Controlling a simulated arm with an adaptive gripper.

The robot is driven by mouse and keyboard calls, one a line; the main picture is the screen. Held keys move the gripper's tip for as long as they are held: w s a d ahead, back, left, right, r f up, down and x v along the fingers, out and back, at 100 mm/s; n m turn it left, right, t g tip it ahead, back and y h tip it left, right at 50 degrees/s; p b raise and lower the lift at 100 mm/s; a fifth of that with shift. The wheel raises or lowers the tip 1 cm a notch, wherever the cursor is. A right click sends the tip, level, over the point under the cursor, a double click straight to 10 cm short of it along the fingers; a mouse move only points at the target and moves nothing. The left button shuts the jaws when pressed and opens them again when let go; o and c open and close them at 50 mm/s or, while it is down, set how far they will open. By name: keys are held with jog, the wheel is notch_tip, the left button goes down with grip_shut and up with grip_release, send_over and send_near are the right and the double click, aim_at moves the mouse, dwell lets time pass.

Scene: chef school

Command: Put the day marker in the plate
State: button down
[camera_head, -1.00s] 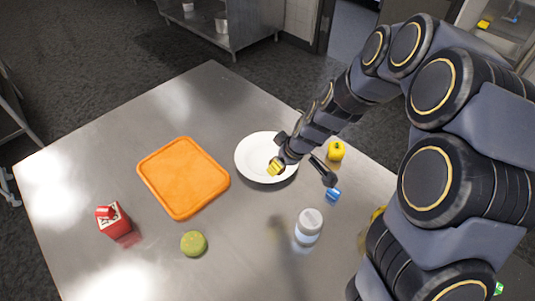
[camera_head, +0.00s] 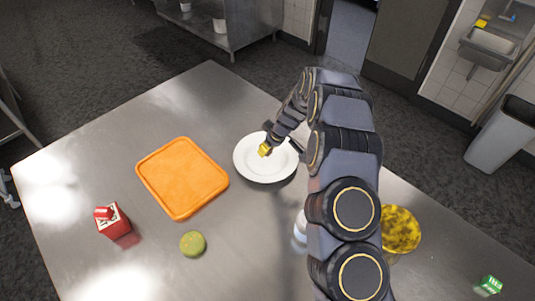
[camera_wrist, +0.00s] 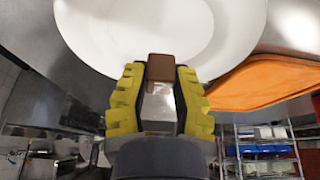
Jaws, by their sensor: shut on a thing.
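The white plate (camera_head: 250,172) lies on the steel table, and it fills the upper part of the wrist view (camera_wrist: 100,30). My gripper (camera_head: 265,150), with yellow finger pads, is over the plate. In the wrist view, my gripper (camera_wrist: 155,85) is shut on a small brown block (camera_wrist: 160,66), which looks like the day marker; no writing shows on it. The block appears in front of the plate there; I cannot tell whether it touches it. The block is not distinct in the head view.
An orange tray (camera_head: 182,178) lies left of the plate. A red carton (camera_head: 112,222) and a green round item (camera_head: 193,244) are nearer the front. A white-capped jar (camera_head: 300,228) is partly behind my arm. A yellow bowl (camera_head: 400,230) and a green lettered block (camera_head: 490,284) are right.

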aim_at(267, 160)
jog(key=shift+w+f, duration=0.15)
jog(key=shift+f, duration=1.55)
jog(key=shift+f, duration=0.2)
jog(key=c, duration=1)
grip_release()
jog(key=shift+o, duration=0.2)
jog(key=shift+r, duration=0.2)
